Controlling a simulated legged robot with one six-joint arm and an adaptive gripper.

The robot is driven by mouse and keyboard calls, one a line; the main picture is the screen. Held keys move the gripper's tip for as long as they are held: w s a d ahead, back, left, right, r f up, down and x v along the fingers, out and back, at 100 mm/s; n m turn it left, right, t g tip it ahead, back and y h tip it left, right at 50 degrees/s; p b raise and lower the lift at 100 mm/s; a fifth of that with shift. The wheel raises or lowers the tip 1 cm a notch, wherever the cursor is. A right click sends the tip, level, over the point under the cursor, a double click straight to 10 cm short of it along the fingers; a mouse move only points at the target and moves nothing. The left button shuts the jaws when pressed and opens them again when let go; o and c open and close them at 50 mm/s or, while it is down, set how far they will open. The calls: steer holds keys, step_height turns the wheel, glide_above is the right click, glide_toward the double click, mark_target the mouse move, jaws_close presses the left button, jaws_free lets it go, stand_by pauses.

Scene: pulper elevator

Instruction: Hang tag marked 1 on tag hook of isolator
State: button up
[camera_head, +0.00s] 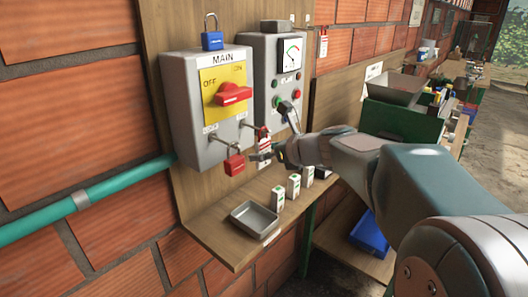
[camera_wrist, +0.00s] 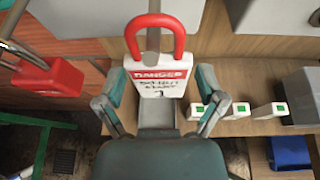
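The tag marked 1 (camera_wrist: 160,82) is a white plate with a red DANGER band and a red loop (camera_wrist: 153,22) on top. In the wrist view my gripper (camera_wrist: 160,93) has its fingers against both side edges of it. The isolator (camera_head: 200,110) is the grey MAIN box with a yellow plate and red handle (camera_head: 233,94). Its tag hook (camera_head: 249,125) sticks out at the lower right. The tag (camera_head: 264,143) is upright at the hook's end. A grey rod (camera_wrist: 152,40) shows within the loop; I cannot tell whether the loop is around it.
A red padlock (camera_head: 235,163) hangs left of the tag, from the isolator's other rod. A control box (camera_head: 262,75) stands close on the right. Below, a shelf (camera_head: 226,244) carries a metal tray (camera_head: 254,219) and small white-green blocks (camera_head: 293,186). A blue padlock (camera_head: 212,40) sits above.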

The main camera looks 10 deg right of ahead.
stand_by(0.4)
steer(key=v, duration=1.2)
steer(key=s+a+f+n+g+h, duration=0.45)
steer(key=s+a+f+n, duration=0.35)
steer(key=s+n, duration=0.5)
steer(key=s+d+f+n+h, duration=0.2)
steer(key=s+f+n+h, duration=0.2)
steer(key=n, duration=1.1)
steer(key=s+f, duration=0.2)
steer(key=s, duration=0.1)
steer(key=shift+s+d+f+g, duration=0.25)
steer(key=shift+s+f+g, duration=0.05)
steer(key=shift+g, duration=0.05)
